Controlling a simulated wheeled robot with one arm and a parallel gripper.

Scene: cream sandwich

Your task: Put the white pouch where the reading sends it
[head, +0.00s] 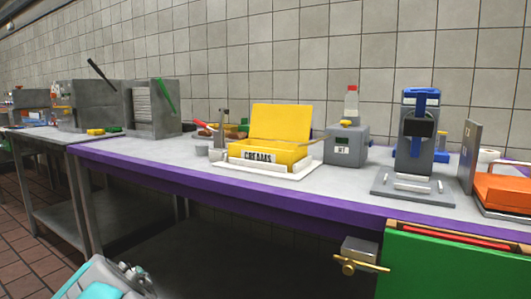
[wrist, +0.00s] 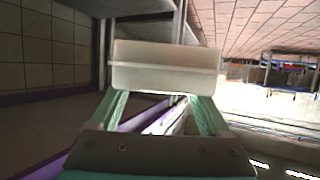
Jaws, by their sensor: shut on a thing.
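My gripper (wrist: 160,96) is shut on a pale white block-like pouch (wrist: 165,66), held across the fingertips in the wrist view. A grey and teal part of my arm shows at the bottom left of the head view, and the pouch is not clearly seen there. A grey device (head: 346,146) with a small dark green display and a white label stands on the counter; its reading is too small to make out. A yellow box (head: 266,152) with its lid up and a "CREAMS" label sits on a white tray (head: 222,166).
The grey counter (head: 150,152) has a purple front edge. A grey and blue machine (head: 416,140) and an orange press (head: 503,190) stand at the right. A green panel (head: 450,262) and a grey box with a brass handle (head: 360,252) are at the front. Grey bins stand left.

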